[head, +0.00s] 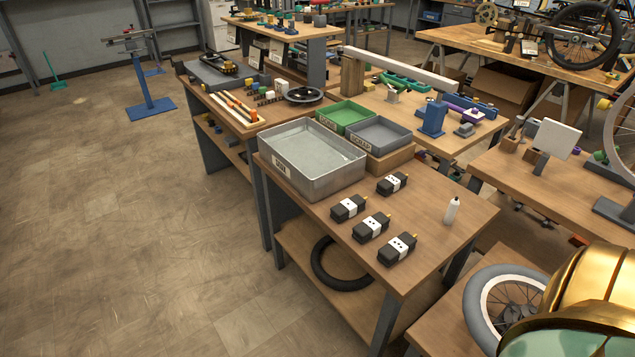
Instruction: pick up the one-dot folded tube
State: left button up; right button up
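Several black folded tubes, each with a white paper band and a small brass valve end, lie apart on the near wooden bench. One folded tube (392,184) lies farthest back, near the grey bin. Another folded tube (348,208) lies at the left, a third folded tube (371,228) in the middle, and another folded tube (397,249) nearest the front. The bands carry small dark dots, too small for me to count surely, so I cannot tell which is the one-dot tube. Neither of my grippers is in view.
A large grey metal tray (292,178) stands behind the tubes, beside a green bin (346,112) and a grey bin (381,129). A white bottle (451,211) stands to the right of the tubes. A tyre (336,276) lies on the shelf below. The bench's right front is clear.

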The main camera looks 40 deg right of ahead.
aim_at(347, 208)
jog(key=i+z, duration=0.15)
jog(key=i, duration=0.4)
jog(key=i+j+z, duration=0.15)
jog(key=i, duration=0.35)
jog(key=i+z, duration=0.3)
jog(key=z, duration=0.15)
jog(key=i+j+z, duration=0.15)
jog(key=z, duration=0.35)
jog(key=i+j+z, duration=0.3)
jog(key=z, duration=0.15)
